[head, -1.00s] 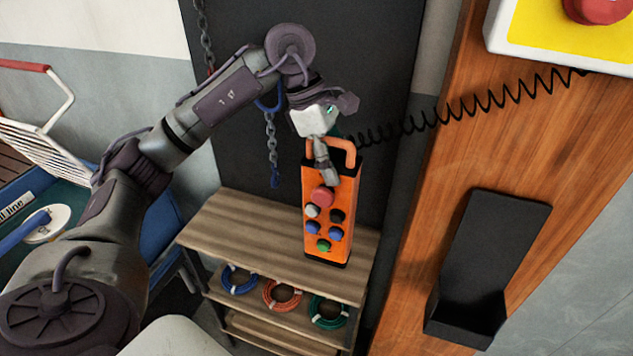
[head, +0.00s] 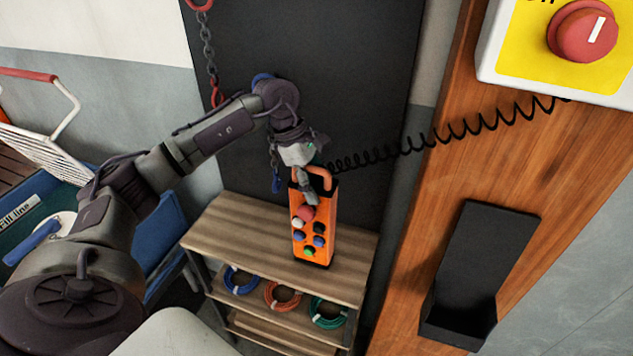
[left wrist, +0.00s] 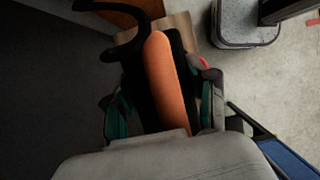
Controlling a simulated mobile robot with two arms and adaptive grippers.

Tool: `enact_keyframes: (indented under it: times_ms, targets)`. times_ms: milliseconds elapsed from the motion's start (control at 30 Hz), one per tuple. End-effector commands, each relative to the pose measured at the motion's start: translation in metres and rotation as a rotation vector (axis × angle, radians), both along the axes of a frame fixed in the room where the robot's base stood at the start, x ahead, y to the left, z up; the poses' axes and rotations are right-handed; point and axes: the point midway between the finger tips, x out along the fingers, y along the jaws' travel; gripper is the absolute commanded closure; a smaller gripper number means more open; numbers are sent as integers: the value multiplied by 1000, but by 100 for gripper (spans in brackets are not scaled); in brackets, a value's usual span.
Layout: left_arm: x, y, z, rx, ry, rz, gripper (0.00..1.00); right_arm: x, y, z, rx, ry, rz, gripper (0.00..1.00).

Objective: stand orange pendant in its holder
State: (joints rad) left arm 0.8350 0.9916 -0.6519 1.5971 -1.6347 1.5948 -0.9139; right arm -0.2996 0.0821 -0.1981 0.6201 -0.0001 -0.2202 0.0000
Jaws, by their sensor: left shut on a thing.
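The orange pendant (head: 314,228) hangs upright from my left gripper (head: 307,188), with its buttons facing the head camera. The gripper is shut on the pendant near its top handle. In the left wrist view the pendant's orange part (left wrist: 170,80) lies between the two fingers of my left gripper (left wrist: 165,105). A black coiled cord (head: 440,137) runs from near the pendant's top to the right. The black holder (head: 484,250) is fixed on the wooden post, to the right of and apart from the pendant. It looks empty. My right gripper is out of view.
A wooden shelf unit (head: 230,232) stands below and behind the pendant, with blue, orange and green coils on a lower shelf. A yellow box with a red knob (head: 583,32) is at top right. A chain (head: 209,60) hangs against the dark panel.

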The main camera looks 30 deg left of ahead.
Motion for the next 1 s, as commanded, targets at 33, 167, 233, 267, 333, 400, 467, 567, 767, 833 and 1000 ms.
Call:
enact_keyframes:
  times_ms: [33, 167, 233, 267, 333, 400, 467, 567, 767, 833, 1000]
  targets:
    - [1, 0, 2, -2, -4, 0, 100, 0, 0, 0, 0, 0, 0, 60]
    - [1, 0, -1, -2, -4, 0, 100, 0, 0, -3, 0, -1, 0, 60]
    - [0, 0, -3, 0, 0, 0, 40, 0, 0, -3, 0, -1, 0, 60]
    - [0, 0, -2, 0, 0, 0, 35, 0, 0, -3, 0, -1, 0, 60]
    - [0, 0, -2, 0, 1, 0, 23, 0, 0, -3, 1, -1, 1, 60]
    - [0, 0, -2, 0, 1, 1, 18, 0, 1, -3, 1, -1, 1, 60]
    - [0, 0, -2, 0, 1, 1, 18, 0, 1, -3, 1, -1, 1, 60]
    - [0, 0, -2, 0, 1, 1, 18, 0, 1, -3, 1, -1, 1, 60]
    - [0, 0, 3, 0, 0, 1, 18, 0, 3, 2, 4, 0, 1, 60]
    - [0, 4, 7, 1, -2, 2, 18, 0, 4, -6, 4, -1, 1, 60]
    - [-2, 16, 38, 0, -7, 3, 18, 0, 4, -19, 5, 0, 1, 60]
